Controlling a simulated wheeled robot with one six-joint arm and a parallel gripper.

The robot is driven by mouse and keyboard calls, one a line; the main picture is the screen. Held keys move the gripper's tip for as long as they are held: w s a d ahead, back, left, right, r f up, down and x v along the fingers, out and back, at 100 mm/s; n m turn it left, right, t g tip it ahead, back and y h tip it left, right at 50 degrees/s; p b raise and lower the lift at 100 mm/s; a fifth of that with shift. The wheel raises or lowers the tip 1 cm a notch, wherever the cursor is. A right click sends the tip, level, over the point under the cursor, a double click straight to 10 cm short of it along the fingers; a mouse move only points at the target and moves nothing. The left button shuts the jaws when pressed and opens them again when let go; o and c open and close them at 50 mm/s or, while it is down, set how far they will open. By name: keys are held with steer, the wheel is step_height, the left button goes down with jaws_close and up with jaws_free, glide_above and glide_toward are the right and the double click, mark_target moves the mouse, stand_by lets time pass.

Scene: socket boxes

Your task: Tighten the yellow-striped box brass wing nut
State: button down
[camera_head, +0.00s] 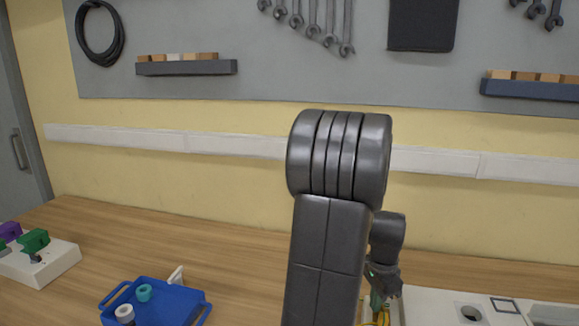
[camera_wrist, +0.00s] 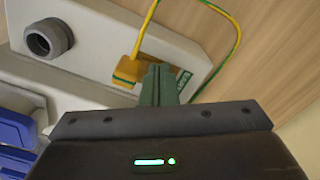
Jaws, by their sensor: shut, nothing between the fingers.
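My gripper (camera_wrist: 160,80) has its green fingers shut with nothing between them, over the edge of a pale box (camera_wrist: 90,62). A yellow-and-green cable (camera_wrist: 147,22) ends at a yellow-and-green piece (camera_wrist: 128,70) just left of the fingertips. I see no brass wing nut; the fingers may hide it. In the head view my gripper (camera_head: 382,285) is behind my arm, above the cable (camera_head: 384,318). A pale box (camera_head: 425,306) stands to its right; I cannot make out a yellow stripe.
A dark grey round fitting (camera_wrist: 50,38) stands out from the pale box near the fingers. A blue tray (camera_head: 170,304) with small parts and a white box with coloured blocks (camera_head: 45,262) are at left. The bench (camera_head: 150,240) between them is clear.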

steer(key=shift+a, duration=0.15)
steer(key=shift+a, duration=0.25)
steer(key=shift+r, duration=0.15)
step_height(320, 180, up, 6)
steer(key=p, duration=0.4)
steer(key=shift+p, duration=0.4)
